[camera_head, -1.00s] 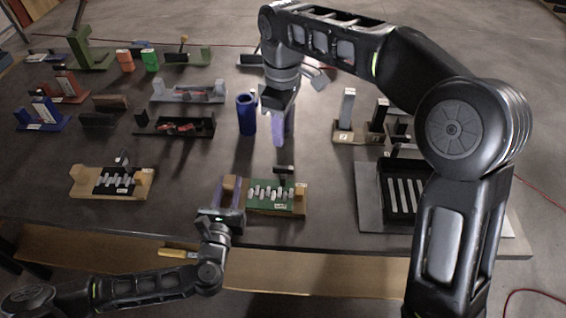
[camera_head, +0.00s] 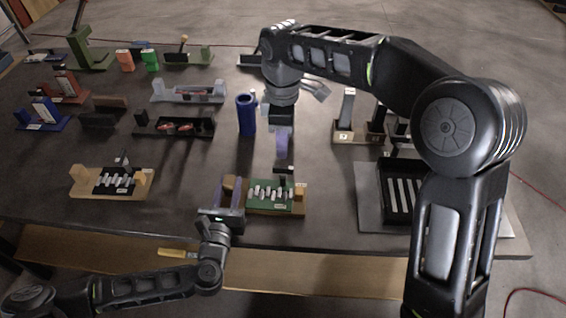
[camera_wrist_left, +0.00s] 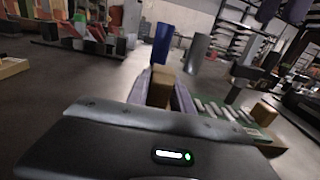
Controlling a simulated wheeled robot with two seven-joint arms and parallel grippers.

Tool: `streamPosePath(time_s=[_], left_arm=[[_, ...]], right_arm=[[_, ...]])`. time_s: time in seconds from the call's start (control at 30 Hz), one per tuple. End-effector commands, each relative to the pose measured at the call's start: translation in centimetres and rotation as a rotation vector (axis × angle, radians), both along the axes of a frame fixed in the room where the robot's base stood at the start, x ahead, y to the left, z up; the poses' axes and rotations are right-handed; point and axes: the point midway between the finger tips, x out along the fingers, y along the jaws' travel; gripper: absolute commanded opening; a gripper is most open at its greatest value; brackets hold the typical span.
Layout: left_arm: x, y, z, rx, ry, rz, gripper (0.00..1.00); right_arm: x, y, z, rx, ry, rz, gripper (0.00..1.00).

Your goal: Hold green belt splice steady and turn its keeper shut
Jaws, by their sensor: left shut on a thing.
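The green belt splice (camera_head: 270,208) lies on a wooden base near the table's front edge, with a row of pale links across its green plate. Its dark keeper (camera_head: 283,170) stands up at the back of the plate. My left gripper (camera_head: 229,190) is shut on the wooden block at the base's left end; the left wrist view shows this block (camera_wrist_left: 160,88) between the fingers. My right gripper (camera_head: 281,150) points down just above and behind the keeper. Its fingers overlap in this view, so their gap is hidden, and contact with the keeper cannot be told.
A similar splice with a black plate (camera_head: 113,183) lies to the left. A blue cylinder (camera_head: 246,114) stands behind, left of my right gripper. A dark slotted tray (camera_head: 403,190) is to the right. A yellow-handled tool (camera_head: 175,253) lies at the front ledge.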

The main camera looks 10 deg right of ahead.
Motion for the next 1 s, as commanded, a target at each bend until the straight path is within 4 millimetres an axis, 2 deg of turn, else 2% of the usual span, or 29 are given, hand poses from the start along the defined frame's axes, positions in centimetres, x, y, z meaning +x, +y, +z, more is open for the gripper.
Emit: streamPosePath(time_s=[0.2,0.4,0.57,0.8,1.0], left_arm=[[0.0,0.0,0.0,0.000,0.000,0.000,0.00],[0.0,0.0,0.0,0.000,0.000,0.000,0.00],[0.0,0.0,0.0,0.000,0.000,0.000,0.00],[0.0,0.0,0.0,0.000,0.000,0.000,0.00],[0.0,0.0,0.0,0.000,0.000,0.000,0.00]], right_arm=[[-0.1,-0.1,-4.5,-0.002,0.005,0.000,0.32],[0.0,0.0,-7.3,0.001,0.002,-0.001,0.32],[0.0,0.0,-8.2,0.000,0.001,-0.001,0.32],[0.0,0.0,-8.2,0.000,0.001,-0.001,0.32],[0.0,0.0,-8.2,0.000,0.000,-0.001,0.16]])
